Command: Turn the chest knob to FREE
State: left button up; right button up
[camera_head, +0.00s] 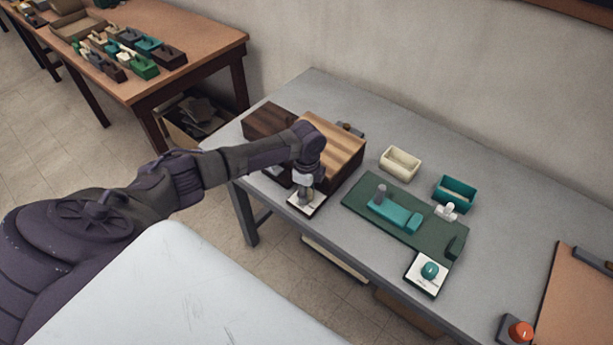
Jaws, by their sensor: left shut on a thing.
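The wooden chest (345,147) stands at the left part of the grey table, with a striped light-brown top and darker brown sides. A white plate (318,203) lies at its front, near the table's edge. My left gripper (306,192) points down over this plate, shut on the chest knob. The fingers cover most of the knob, so its setting and the plate's marks cannot be read. My right gripper is not in view.
A green board (364,215) carries a teal block (388,212). A teal knob (430,270) sits on another white plate. Cream (399,163) and teal (455,193) open boxes stand behind. An orange button (520,331) is at the lower right.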

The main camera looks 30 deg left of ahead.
pick_arm(q)
jog(key=shift+m, duration=0.4)
jog(key=o, duration=1.2)
jog(key=shift+r, duration=0.1)
jog(key=shift+c, duration=0.2)
